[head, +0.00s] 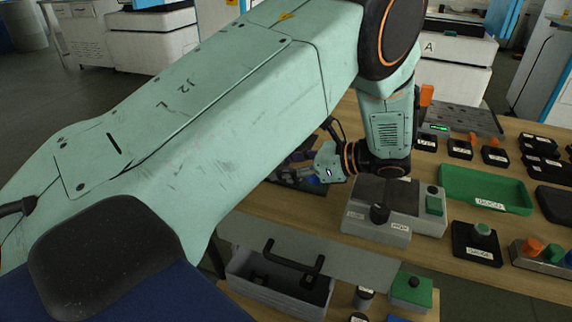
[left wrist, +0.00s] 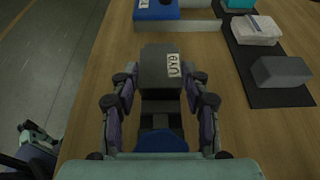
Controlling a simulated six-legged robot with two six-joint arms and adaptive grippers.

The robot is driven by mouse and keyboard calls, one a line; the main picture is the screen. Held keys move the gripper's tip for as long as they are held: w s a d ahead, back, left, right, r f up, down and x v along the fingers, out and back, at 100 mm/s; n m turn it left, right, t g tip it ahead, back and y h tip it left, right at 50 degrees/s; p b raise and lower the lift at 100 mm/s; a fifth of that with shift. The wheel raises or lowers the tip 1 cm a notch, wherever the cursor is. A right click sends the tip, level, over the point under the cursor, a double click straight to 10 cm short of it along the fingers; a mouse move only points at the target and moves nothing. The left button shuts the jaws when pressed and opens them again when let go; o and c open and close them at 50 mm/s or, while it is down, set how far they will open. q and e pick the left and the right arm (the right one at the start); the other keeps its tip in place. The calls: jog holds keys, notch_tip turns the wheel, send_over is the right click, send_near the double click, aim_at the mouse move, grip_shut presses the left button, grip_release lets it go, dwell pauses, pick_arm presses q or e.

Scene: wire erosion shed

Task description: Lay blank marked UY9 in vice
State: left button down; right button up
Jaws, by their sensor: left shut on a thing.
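The blank marked UY9 (left wrist: 158,72) is a dark grey block with a white label, in the left wrist view. My left gripper (left wrist: 160,90) is shut on it, one finger on each side, with the wooden bench below. In the head view my left gripper (head: 300,167) is partly hidden behind my own arm, and the blank cannot be made out there. A grey fixture (head: 372,228) with a black knob and a green block stands right of it; it may be the vice, but its labels are unclear. A gripper-like part, likely my right gripper (left wrist: 38,140), shows at lower left.
A green tray (head: 486,188) and several black labelled holders stand to the right. In the left wrist view, a dark mat (left wrist: 282,98) carries a grey block (left wrist: 282,72). The bench edge runs along the left there.

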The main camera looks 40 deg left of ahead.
pick_arm(q)
jog(key=c, duration=0.6)
grip_release()
jog(key=shift+f, duration=0.1)
jog(key=o, duration=0.4)
jog(key=shift+o, duration=0.2)
jog(key=shift+r+p, duration=3.5)
jog(key=shift+r, duration=0.1)
jog(key=shift+f, duration=0.25)
